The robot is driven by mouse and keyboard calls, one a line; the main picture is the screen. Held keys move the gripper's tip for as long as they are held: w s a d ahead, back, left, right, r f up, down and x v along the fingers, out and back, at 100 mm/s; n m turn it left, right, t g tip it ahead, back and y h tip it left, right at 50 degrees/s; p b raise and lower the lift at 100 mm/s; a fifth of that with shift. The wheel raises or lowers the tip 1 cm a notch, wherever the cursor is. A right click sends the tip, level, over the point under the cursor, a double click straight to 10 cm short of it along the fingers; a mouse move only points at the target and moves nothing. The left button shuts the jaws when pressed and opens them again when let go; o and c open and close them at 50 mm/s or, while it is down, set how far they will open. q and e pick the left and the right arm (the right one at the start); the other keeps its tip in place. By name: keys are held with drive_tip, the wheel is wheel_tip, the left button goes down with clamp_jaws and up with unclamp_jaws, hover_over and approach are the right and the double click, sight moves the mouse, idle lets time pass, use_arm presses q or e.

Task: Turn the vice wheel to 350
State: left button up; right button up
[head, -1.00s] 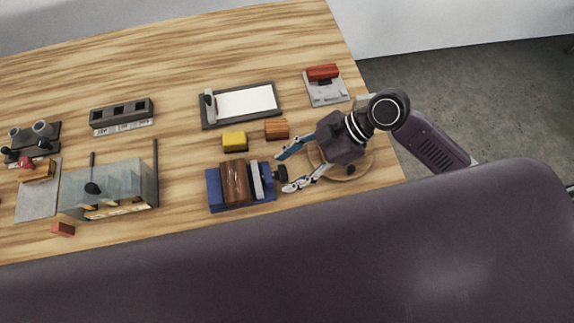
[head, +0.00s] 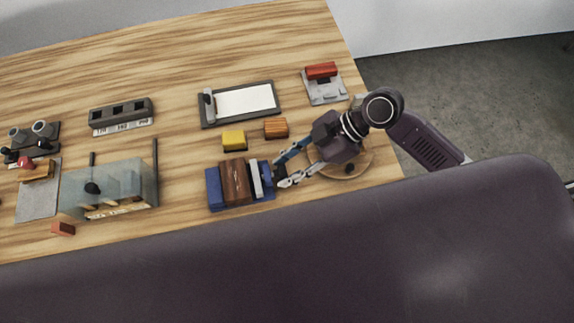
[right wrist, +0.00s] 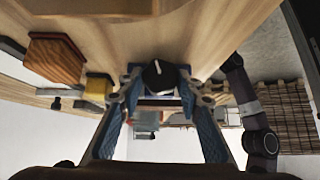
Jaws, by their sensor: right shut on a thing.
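The blue vice (head: 214,190) stands on the near part of the wooden table, with a brown wooden block (head: 235,183) between its jaws. Its dark wheel is at its right end; in the head view the fingers mostly cover it. In the right wrist view the round black wheel (right wrist: 158,75) with a white mark sits between the fingertips. My right gripper (head: 280,172) reaches in from the right and is shut on the wheel. I cannot read any number on the wheel. My left gripper is not in view.
A yellow block (head: 234,139) and an orange wooden block (head: 276,128) lie just behind the vice. A clipboard-like board (head: 205,118) is farther back. A round wooden disc (head: 362,165) lies under my right gripper. A clear box (head: 137,184) stands left of the vice.

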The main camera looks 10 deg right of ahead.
drive_tip(key=shift+w, duration=0.1)
drive_tip(key=shift+w+m+g+p, duration=0.1)
drive_tip(key=shift+m+g+p, duration=0.25)
drive_tip(key=shift+g, duration=0.25)
drive_tip(key=shift+w+m+g, duration=0.15)
drive_tip(key=shift+m+g, duration=0.1)
drive_tip(key=shift+g, duration=0.25)
drive_tip(key=shift+w+f+m+g+b, duration=0.15)
drive_tip(key=shift+m+g+b, duration=0.5)
drive_tip(key=shift+g, duration=0.75)
drive_tip(key=shift+y, duration=0.3)
drive_tip(key=o, duration=1.2)
drive_tip(key=shift+c, duration=0.2)
